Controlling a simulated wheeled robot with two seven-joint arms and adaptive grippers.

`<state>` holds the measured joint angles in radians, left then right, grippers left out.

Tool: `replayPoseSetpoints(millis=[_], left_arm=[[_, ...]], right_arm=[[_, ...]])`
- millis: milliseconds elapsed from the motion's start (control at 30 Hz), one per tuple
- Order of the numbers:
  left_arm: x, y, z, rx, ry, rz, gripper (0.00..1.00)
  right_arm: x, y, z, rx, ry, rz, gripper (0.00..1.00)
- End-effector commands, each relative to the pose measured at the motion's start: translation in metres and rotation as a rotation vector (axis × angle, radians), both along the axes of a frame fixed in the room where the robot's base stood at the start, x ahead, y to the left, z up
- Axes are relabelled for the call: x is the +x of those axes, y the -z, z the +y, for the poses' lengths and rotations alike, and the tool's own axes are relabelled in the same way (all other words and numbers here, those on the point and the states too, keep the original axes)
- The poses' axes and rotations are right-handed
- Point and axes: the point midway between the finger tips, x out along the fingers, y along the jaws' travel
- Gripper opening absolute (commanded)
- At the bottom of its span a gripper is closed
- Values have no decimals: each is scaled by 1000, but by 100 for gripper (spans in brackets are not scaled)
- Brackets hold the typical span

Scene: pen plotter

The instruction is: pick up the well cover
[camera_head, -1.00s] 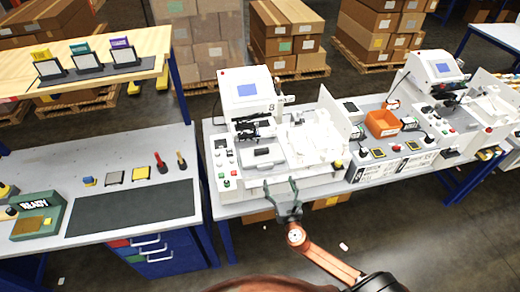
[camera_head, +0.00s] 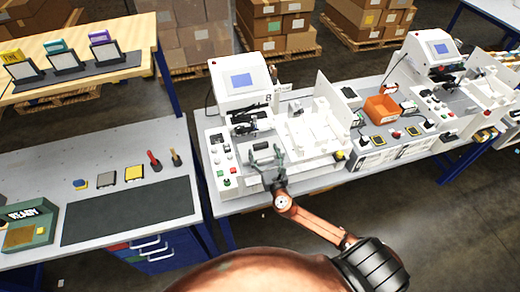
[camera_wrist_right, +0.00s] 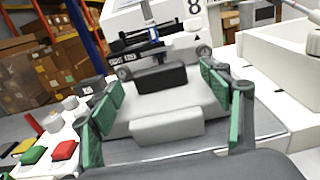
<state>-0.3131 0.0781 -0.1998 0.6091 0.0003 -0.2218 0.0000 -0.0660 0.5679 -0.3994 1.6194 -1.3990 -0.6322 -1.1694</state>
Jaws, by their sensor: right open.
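What looks like the well cover (camera_wrist_right: 122,109) is a pale grey plate with a black grip block (camera_wrist_right: 160,77) on top and a lighter block (camera_wrist_right: 167,128) at its front. It sits on the bed of the white pen plotter (camera_head: 241,84); in the head view its dark grip (camera_head: 261,146) shows small at the gripper's tips. My right gripper (camera_head: 267,157) is open, with its green-padded fingers spread on either side of the plate in the right wrist view (camera_wrist_right: 162,88). I cannot tell whether they touch it. My left gripper is not in view.
The plotter's black pen carriage (camera_wrist_right: 150,45) is just behind the cover. Red and green buttons (camera_wrist_right: 65,150) are at the left, and a white walled tray (camera_wrist_right: 280,60) is at the right. An orange bin (camera_head: 381,108) stands farther right on the bench.

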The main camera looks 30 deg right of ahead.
Motion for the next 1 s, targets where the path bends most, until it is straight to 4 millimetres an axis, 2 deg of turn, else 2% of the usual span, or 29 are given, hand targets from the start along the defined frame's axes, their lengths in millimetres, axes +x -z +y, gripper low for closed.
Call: replayPoseSetpoints(millis=[100, 200, 367, 533, 800, 1000], left_arm=[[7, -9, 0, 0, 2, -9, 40], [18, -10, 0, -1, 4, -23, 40], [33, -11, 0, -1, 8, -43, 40], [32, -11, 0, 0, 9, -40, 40], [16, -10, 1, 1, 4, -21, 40], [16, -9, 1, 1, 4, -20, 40]], right_arm=[[20, -8, -4, -1, -2, -3, 71], [32, -5, -6, -1, -3, -2, 71], [40, -4, -7, 0, -3, 0, 71], [40, -4, -7, 1, -5, 0, 71], [40, -4, -7, 1, -5, 0, 52], [40, -4, -7, 1, -5, 0, 39]])
